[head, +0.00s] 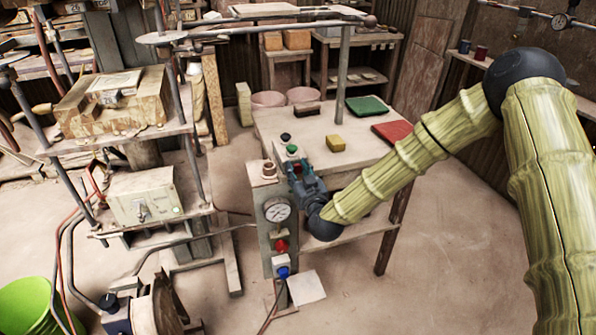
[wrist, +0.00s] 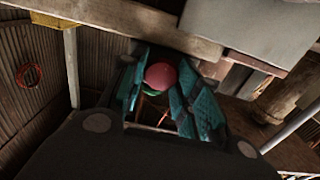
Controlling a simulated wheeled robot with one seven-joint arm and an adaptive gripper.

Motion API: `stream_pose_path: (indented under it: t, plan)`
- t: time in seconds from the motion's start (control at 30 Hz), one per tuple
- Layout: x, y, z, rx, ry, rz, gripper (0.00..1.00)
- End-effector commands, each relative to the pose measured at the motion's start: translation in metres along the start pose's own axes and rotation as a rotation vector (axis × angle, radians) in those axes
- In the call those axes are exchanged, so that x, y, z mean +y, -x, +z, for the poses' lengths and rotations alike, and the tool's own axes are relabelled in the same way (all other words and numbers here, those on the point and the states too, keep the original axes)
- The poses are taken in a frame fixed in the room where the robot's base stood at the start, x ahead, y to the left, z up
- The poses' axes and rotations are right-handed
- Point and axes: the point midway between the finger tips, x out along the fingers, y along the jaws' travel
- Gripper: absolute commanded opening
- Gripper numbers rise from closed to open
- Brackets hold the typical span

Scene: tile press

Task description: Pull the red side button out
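A grey control post (head: 255,213) with a round gauge stands at the near end of the table. My gripper (head: 299,170) is at the upper part of this post, beside its right side. In the wrist view, a round red button (wrist: 163,76) sits between the teal finger pads of my gripper (wrist: 166,95). A bit of green shows just behind it. The fingers are apart with the button between them; whether both pads touch it cannot be told. Lower on the post's front are another red button (head: 281,246) and a blue button (head: 283,271).
The table (head: 325,118) holds a yellow block (head: 336,144), a green tray (head: 368,106) and a red tray (head: 393,131). A press frame (head: 180,125) stands at left, with cables and hoses running along the floor. Open floor (head: 430,260) lies at right.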

Motion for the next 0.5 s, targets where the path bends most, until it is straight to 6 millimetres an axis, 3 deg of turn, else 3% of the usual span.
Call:
stream_pose_path:
  t: [0.5]
  plan:
    - [-0.001,0.015,0.000,0.000,0.000,-0.001,0.00]
